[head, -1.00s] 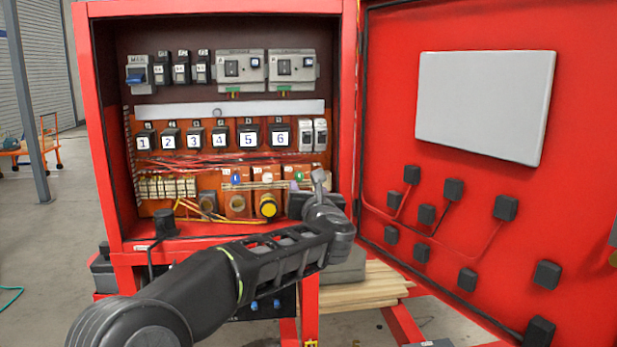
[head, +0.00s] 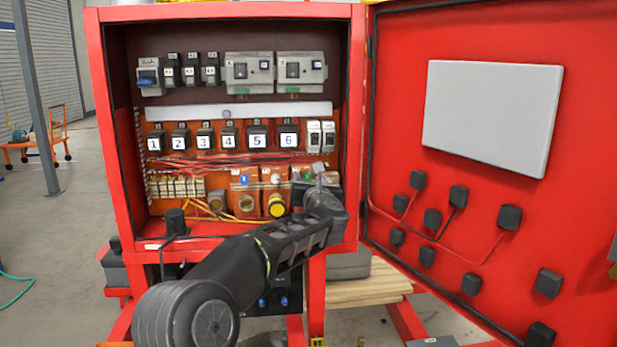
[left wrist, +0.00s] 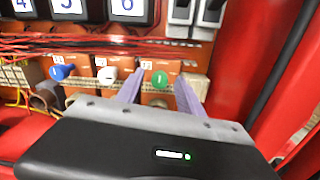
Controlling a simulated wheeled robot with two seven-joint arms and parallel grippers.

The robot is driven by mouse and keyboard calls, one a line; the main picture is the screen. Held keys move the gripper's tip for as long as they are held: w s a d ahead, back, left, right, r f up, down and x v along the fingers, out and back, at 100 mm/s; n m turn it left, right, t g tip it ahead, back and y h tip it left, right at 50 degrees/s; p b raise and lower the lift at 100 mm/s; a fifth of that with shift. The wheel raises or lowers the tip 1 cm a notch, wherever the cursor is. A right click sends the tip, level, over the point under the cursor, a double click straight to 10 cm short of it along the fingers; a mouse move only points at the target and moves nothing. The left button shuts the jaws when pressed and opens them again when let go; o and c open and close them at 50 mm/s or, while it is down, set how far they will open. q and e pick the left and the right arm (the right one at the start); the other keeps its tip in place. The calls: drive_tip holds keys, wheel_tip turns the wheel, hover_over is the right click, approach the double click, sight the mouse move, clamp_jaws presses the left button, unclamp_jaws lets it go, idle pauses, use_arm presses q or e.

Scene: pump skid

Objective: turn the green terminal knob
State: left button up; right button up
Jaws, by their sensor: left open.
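The green terminal knob (left wrist: 160,79) sits on an orange terminal block in the lower right of the open red cabinet. In the head view only a little green (head: 306,174) shows beside my gripper. My left gripper (left wrist: 158,84) is open, with one finger to the left of the green knob and one to the right in the left wrist view. The fingers look apart from the knob; the exact depth is hard to tell. In the head view my left gripper (head: 318,168) reaches in at the cabinet's lower right and partly hides that block. My right gripper is not in view.
A white knob (left wrist: 107,75) and a blue knob (left wrist: 61,72) sit to the left of the green one. A yellow button (head: 277,205) is below. Red wires (head: 240,163) run above. The cabinet's right wall and open door (head: 400,120) are close on the right.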

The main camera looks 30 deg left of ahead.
use_arm(q)
drive_tip(key=shift+c, duration=0.4)
clamp_jaws()
